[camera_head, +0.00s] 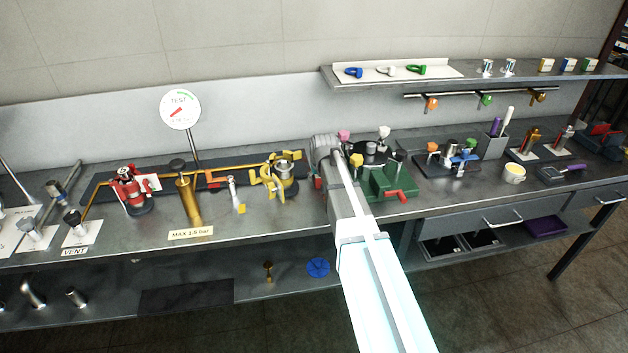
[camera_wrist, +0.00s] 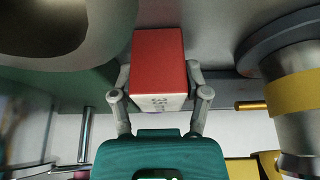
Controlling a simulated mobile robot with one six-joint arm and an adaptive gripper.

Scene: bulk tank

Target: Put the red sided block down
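The red sided block (camera_wrist: 158,62) fills the middle of the wrist view. It shows a red face and a narrower whitish face with a small dark mark. My gripper (camera_wrist: 160,84) has a finger on each side of the block and is shut on it. In the head view my arm reaches over the bench, and its wrist end hides the gripper and the block. I cannot tell there how high the block is above the bench.
The grey bench (camera_head: 268,222) carries a yellow fitting (camera_head: 277,182) left of my wrist and a green vise-like fixture (camera_head: 388,184) right of it. A white tray with coloured shackles (camera_head: 387,71) lies on the shelf above. A round gauge (camera_head: 180,109) stands farther left.

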